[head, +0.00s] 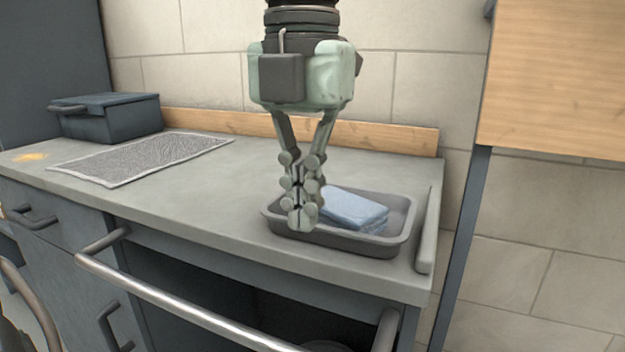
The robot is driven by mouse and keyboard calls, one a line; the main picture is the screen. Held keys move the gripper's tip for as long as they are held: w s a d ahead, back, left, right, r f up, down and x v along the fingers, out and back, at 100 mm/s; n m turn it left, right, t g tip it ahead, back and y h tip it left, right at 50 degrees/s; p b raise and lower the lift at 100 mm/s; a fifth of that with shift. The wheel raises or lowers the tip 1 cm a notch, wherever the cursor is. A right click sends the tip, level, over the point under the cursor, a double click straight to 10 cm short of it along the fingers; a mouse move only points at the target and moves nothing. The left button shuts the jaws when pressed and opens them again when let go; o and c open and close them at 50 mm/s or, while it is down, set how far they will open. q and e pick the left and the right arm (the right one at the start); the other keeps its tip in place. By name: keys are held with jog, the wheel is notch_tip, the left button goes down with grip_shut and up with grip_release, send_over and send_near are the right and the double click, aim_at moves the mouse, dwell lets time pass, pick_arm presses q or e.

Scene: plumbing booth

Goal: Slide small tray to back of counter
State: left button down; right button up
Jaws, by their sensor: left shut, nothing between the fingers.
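The small tray (393,243) is dark grey with raised rims. It sits on the right part of the counter (208,200), near the front edge. A light blue folded cloth or sponge (352,208) lies inside it. My left gripper (302,222) comes down from above with its fingers closed together and nothing between them. Its fingertips show in front of the tray's left part, hiding some of the tray; I cannot tell whether they touch it. My right gripper is not in view.
A wooden backsplash strip (390,138) runs along the counter's back. A dark box (110,115) and a grey mat (140,158) are at the left. A raised lip (430,230) bounds the right end. A metal rail (180,305) crosses the front. Counter behind the tray is clear.

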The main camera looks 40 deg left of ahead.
aim_at(318, 255)
pick_arm(q)
notch_tip(318, 255, down, 6)
jog(key=w, duration=0.2)
jog(key=shift+w+a+r, duration=0.3)
jog(key=shift+w, duration=0.05)
jog(key=shift+w+a, duration=0.15)
jog(key=shift+w, duration=0.5)
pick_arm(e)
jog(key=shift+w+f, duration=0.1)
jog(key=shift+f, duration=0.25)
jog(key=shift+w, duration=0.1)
